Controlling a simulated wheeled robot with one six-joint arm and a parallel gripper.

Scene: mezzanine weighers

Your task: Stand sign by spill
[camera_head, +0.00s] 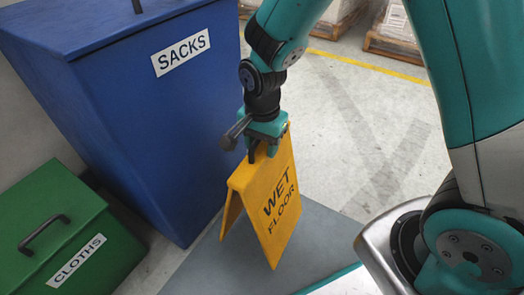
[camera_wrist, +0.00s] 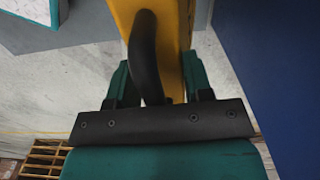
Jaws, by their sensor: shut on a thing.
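A yellow folding sign (camera_head: 270,205) reads "WET FLOOR" and hangs upright, with its two panels spread at the bottom. My gripper (camera_head: 258,152) is shut on the top of the sign. In the wrist view my gripper (camera_wrist: 160,88) has its jaws on either side of the yellow sign (camera_wrist: 178,25) and a dark curved handle. In the head view the sign overlaps a grey floor patch; whether its feet touch anything I cannot tell. No spill can be made out.
A blue bin labelled "SACKS" (camera_head: 150,120) stands close left of the sign. A green box labelled "CLOTHS" (camera_head: 60,235) with a handle is at lower left. Pale floor (camera_head: 350,130) is open to the right, up to a yellow line (camera_head: 370,66) and pallets (camera_head: 395,45).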

